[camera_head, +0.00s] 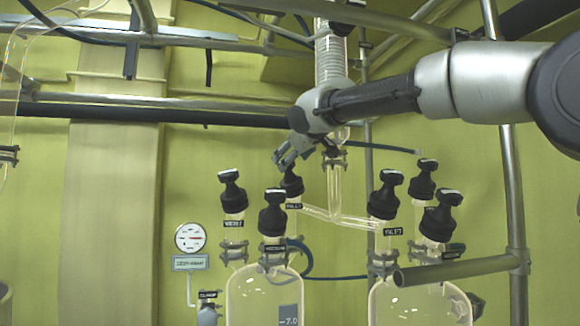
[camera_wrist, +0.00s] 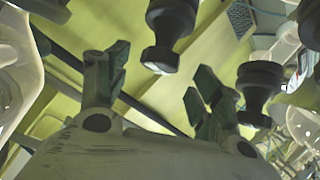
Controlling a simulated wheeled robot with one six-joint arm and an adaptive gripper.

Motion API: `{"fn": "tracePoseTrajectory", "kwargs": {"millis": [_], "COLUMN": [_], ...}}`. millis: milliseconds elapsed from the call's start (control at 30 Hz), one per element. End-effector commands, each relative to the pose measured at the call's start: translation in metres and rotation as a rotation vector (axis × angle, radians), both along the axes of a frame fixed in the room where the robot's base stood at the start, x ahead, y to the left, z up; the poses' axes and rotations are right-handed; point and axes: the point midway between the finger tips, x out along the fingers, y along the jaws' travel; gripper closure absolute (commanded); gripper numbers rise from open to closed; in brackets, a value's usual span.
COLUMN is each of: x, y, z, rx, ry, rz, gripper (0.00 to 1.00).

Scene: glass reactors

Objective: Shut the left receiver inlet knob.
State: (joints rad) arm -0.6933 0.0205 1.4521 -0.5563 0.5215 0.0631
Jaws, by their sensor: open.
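The left receiver (camera_head: 250,297) is a clear glass vessel in the head view. Its inlet knob (camera_head: 292,181) is black, stands behind the vessel's front knob, and has a small label below that appears to read INLET. My gripper (camera_head: 292,155) is open just above this knob, pointing down and to the left. No contact between them is clear. In the wrist view my open fingers (camera_wrist: 156,90) have nothing visible gripped between them. A black knob (camera_wrist: 171,28) shows beyond them at the top centre and another black knob (camera_wrist: 260,85) at the right; I cannot tell which is the inlet knob.
Two other black knobs, one at the left (camera_head: 232,190) and one in front (camera_head: 273,213), stand close by. The right receiver (camera_head: 420,303) carries its own knobs, including an inlet knob (camera_head: 386,195). Glass tubing (camera_head: 336,190) runs between the inlets. A metal rail (camera_head: 460,270) crosses at right.

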Motion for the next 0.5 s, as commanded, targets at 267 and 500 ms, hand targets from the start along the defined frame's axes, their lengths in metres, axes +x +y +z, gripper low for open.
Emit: {"fn": "tracePoseTrajectory", "kwargs": {"millis": [267,500], "x": [0.039,0.048], "y": [0.016,0.02], "z": [-0.015,-0.018], "rx": [-0.001,0.0], "ry": [0.0,-0.001], "rz": [-0.001,-0.001], "gripper": [0.34,0.34]}}
